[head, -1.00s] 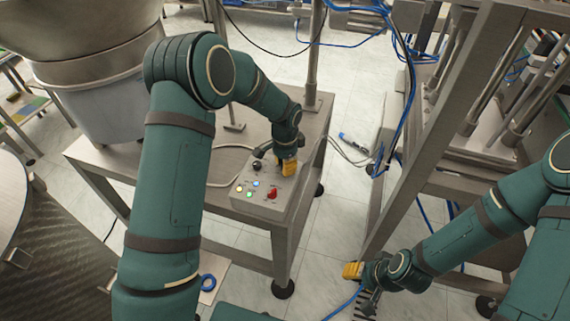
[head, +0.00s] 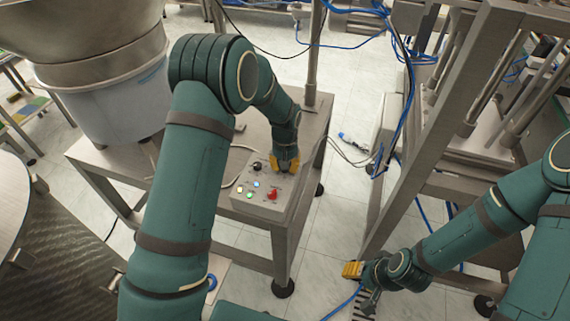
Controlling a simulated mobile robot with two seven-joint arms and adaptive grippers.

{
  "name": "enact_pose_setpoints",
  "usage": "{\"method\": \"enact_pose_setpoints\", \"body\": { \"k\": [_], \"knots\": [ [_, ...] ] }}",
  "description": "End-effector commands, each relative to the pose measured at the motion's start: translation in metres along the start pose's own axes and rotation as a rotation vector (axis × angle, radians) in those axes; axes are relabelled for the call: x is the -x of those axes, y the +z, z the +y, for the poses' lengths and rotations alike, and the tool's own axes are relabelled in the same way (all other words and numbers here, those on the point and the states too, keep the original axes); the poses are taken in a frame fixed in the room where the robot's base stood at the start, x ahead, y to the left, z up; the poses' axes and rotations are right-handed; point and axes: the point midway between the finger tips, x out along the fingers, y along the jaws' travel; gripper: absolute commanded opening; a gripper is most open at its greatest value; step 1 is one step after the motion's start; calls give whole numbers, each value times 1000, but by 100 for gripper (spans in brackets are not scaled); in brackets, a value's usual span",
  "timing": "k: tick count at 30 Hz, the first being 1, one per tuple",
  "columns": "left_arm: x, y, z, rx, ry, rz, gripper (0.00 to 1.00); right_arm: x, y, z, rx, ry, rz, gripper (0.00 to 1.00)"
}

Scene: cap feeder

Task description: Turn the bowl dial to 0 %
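The grey control box (head: 250,204) sits on the metal table. A black dial (head: 256,167) is at its back left; its label and scale are too small to read. My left gripper (head: 284,166) points down over the back right of the box, to the right of this dial and apart from it. Its yellow fingertips look spread. They hide the panel beneath them, so I cannot tell whether they touch anything there. My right gripper (head: 353,270) is low at the right, away from the box; its finger opening is unclear.
A red knob (head: 272,194) and several small lit buttons (head: 249,195) are on the box, close to my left gripper. A large bowl feeder (head: 110,95) stands at the left of the table. A metal frame (head: 425,150) with blue cables rises at the right.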

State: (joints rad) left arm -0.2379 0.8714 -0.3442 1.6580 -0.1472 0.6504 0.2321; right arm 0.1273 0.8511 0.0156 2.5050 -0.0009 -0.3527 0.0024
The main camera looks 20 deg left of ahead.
Motion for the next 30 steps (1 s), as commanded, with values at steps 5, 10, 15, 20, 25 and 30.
{"method": "enact_pose_setpoints", "body": {
  "k": [5,10,15,20,25,30],
  "knots": [
    [0,1,0,156,-1,-4,0,5,0,-2,0,0,-2,47],
    [0,1,0,282,-1,-3,0,8,1,-3,-1,0,-4,47],
    [-1,1,0,375,-1,-3,0,10,1,-4,-1,0,-5,47],
    [-1,1,0,429,-2,-3,0,12,1,-4,-1,0,-6,47],
    [-1,1,0,459,-1,-3,0,12,2,-4,-1,0,-7,47],
    [-1,1,0,466,-1,-4,0,12,2,-4,-1,0,-7,47]
  ]
}}
